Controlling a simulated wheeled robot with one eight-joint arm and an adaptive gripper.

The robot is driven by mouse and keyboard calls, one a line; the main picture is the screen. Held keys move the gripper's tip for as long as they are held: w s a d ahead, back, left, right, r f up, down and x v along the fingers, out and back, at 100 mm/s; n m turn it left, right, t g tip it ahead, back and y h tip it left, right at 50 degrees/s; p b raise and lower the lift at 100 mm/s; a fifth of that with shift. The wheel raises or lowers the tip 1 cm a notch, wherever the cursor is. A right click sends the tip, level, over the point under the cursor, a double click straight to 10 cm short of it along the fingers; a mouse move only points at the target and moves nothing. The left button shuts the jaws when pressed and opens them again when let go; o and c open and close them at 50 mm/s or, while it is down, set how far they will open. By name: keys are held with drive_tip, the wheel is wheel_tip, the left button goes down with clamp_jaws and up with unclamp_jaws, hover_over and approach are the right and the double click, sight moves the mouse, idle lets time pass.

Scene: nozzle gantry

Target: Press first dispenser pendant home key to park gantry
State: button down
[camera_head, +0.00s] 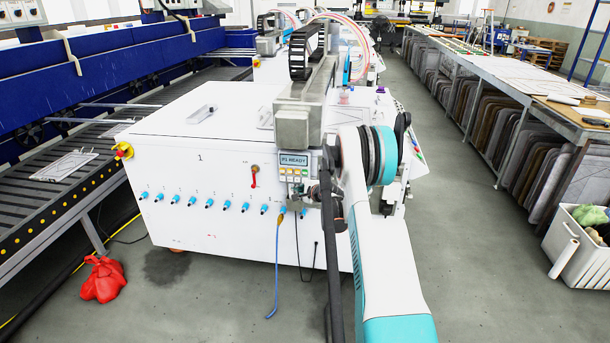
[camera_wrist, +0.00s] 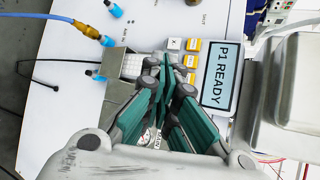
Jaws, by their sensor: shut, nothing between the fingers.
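The first dispenser pendant (camera_head: 294,161) is a small grey unit on the front of the white dispenser cabinet. Its screen reads "P1 READY", and the screen (camera_wrist: 222,72) also shows turned on its side in the wrist view. White and yellow-orange keys (camera_wrist: 193,45) sit in rows beside the screen. My gripper (camera_wrist: 160,80) has dark green fingers held together with nothing between them. Its tips lie close to the keys and hide some of them. I cannot tell whether they touch. In the head view my gripper (camera_head: 298,195) is small, just below the pendant.
The white cabinet (camera_head: 215,170) carries a row of blue fittings (camera_head: 209,203) and a red-handled valve (camera_head: 254,176). A blue hose (camera_head: 277,270) hangs from the front. A red bag (camera_head: 102,279) lies on the floor at left. A white bin (camera_head: 575,245) stands at right.

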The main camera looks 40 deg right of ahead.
sight(305, 173)
drive_tip(key=shift+w+d, duration=1.45)
drive_tip(key=shift+d, duration=0.2)
drive_tip(key=shift+w+d, duration=1.45)
drive_tip(key=shift+d, duration=0.2)
drive_tip(key=shift+w+d, duration=0.25)
drive_tip(key=shift+d, duration=0.1)
